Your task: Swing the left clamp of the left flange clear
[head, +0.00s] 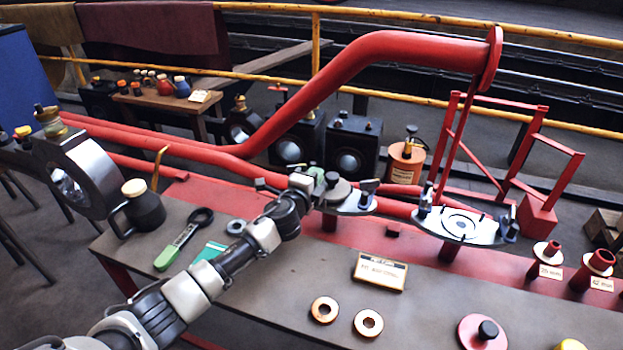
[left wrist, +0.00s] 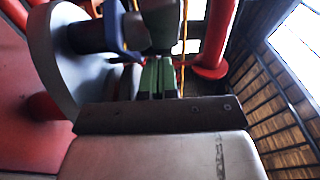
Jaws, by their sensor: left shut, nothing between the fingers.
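The left flange (head: 352,204) is a pale metal plate on a red pipe stub above the bench, with a grey domed cap on its middle. A dark clamp (head: 367,190) stands at its right end. My left gripper (head: 318,180) is at the flange's left end, fingers shut and empty; its arm and fingers largely hide the left clamp there, so I cannot tell its position or whether they touch. In the left wrist view the green fingertips (left wrist: 158,78) are together, close beside a round grey disc (left wrist: 62,70). My right gripper is not in view.
The right flange (head: 458,222) has a clamp at each end. A large red bent pipe (head: 400,50) rises behind. On the bench are a sign (head: 380,272), two copper rings (head: 324,310), a green-handled wrench (head: 183,240) and a dark jug (head: 143,210).

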